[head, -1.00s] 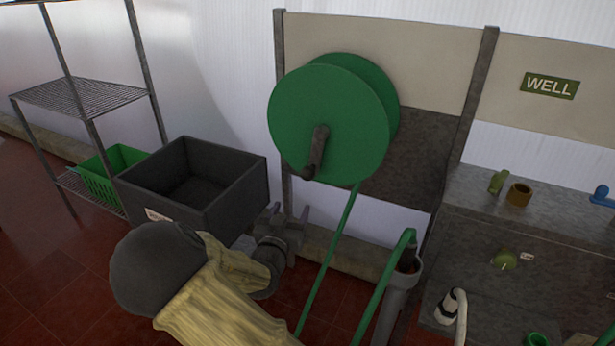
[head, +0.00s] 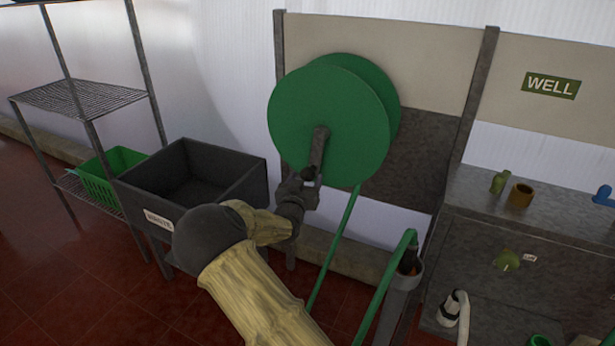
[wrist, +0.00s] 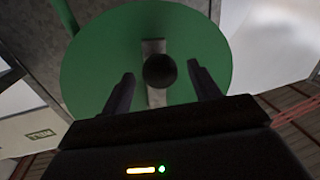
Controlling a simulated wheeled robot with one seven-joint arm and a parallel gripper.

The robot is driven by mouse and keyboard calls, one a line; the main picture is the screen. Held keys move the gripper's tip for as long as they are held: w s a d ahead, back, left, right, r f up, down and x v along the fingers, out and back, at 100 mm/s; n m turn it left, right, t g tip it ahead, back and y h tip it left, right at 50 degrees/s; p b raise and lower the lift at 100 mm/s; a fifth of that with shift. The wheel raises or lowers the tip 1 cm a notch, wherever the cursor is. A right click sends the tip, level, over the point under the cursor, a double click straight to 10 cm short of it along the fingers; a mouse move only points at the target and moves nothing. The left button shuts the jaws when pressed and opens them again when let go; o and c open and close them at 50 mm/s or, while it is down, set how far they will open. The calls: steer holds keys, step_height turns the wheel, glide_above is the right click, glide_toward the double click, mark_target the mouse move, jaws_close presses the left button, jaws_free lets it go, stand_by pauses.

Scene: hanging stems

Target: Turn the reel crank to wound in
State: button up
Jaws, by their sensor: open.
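The green hose reel (head: 325,115) is mounted on the back panel in the head view. Its grey crank (head: 318,150) runs from the hub downward, with a dark round knob at its lower end. My gripper (head: 307,180) is at the knob's height, its fingertips by the crank's lower end. In the wrist view the reel (wrist: 100,70) fills the middle, and the knob (wrist: 159,70) shows between the two fingers of my gripper (wrist: 160,82). The fingers are open, with a gap on each side of the knob. A green hose (head: 335,245) hangs from the reel.
A dark bin labelled waste (head: 150,195) stands left of my arm. A wire shelf (head: 80,95) holds a green basket (head: 105,180). At right are a pipe stand (head: 400,285) with a green hose and a grey bench (head: 470,200) under a WELL sign (head: 550,86).

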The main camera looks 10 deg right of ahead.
mark_target(312, 158)
steer(key=shift+x, duration=1.45)
jaws_close()
steer(key=shift+w+a, duration=0.1)
steer(key=shift+a, duration=0.05)
